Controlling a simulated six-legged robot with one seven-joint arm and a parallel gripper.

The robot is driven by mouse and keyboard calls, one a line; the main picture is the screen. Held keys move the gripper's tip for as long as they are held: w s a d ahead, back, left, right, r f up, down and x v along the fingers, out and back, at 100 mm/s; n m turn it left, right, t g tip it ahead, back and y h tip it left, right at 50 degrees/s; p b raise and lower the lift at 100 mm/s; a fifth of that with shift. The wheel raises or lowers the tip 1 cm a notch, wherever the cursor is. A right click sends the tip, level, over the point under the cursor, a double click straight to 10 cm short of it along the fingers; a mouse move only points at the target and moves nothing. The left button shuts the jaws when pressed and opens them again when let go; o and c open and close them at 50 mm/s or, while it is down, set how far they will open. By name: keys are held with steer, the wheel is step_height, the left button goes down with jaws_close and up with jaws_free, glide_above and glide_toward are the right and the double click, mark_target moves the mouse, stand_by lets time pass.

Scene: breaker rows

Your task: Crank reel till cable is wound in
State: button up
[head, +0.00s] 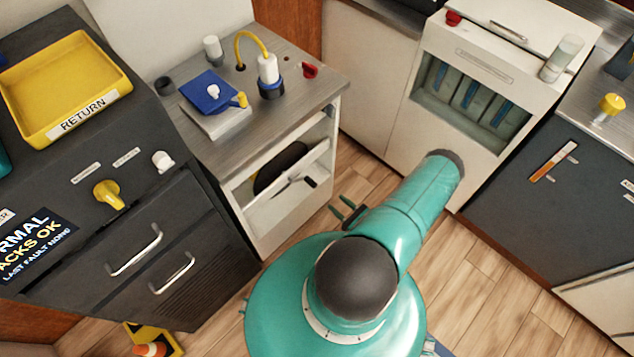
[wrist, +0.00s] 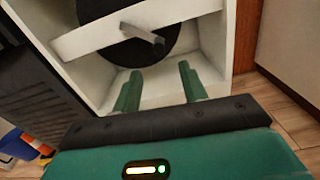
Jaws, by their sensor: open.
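The black reel (head: 279,167) sits in the open front bay of a white cabinet, partly hidden behind a pale crossbar. A grey crank (head: 296,182) with a dark knob sticks out in front of it. In the wrist view the reel (wrist: 128,52) is above the fingers, with the crank (wrist: 143,35) crossing the bar. My gripper (head: 347,212) is open and empty, low and to the right of the crank in the head view. Its two green fingers (wrist: 158,88) point toward the bay, apart from the crank. I cannot make out the reel's cable.
A yellow cable (head: 247,36) arches to a white plug on the cabinet top (head: 325,88). A dark drawer cabinet (head: 150,240) stands left, bearing a yellow return tray (head: 62,85). A cone (head: 150,349) stands on the floor at lower left. Wooden floor (head: 352,165) is open before the bay.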

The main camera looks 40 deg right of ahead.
mark_target(316, 186)
steer(key=w, duration=1.3)
steer(key=shift+w+a, duration=0.2)
steer(key=shift+a, duration=0.15)
jaws_close()
